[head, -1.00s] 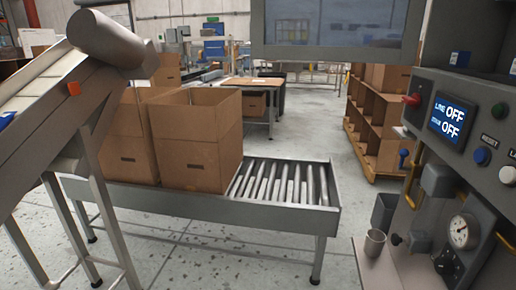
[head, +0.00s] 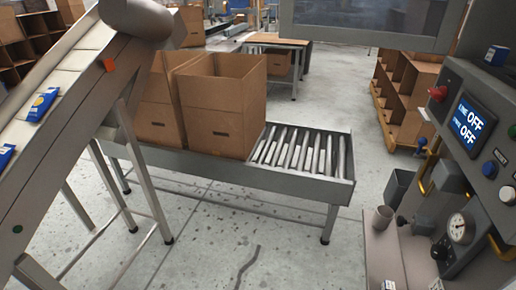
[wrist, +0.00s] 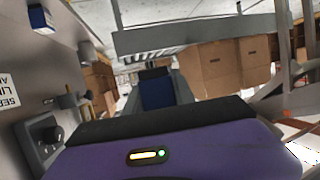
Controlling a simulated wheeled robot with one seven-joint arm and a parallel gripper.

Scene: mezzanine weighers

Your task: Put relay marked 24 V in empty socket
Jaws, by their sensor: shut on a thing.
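In the wrist view my gripper (wrist: 158,82) is shut on a small blue block with a dark top (wrist: 157,93), held between grey fingers beyond my purple wrist housing. No 24 V marking can be read on it, so I cannot tell that it is the relay. My gripper is not in the head view. A small blue and white box (head: 495,55) sits on the grey control panel (head: 490,110) at the right; a similar box (wrist: 40,18) shows at upper left in the wrist view. I cannot make out an empty socket in either view.
A roller conveyor (head: 300,160) carries open cardboard boxes (head: 220,110). A sloped belt (head: 65,75) with blue packets stands at left. The floor in front of the rollers is mostly clear.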

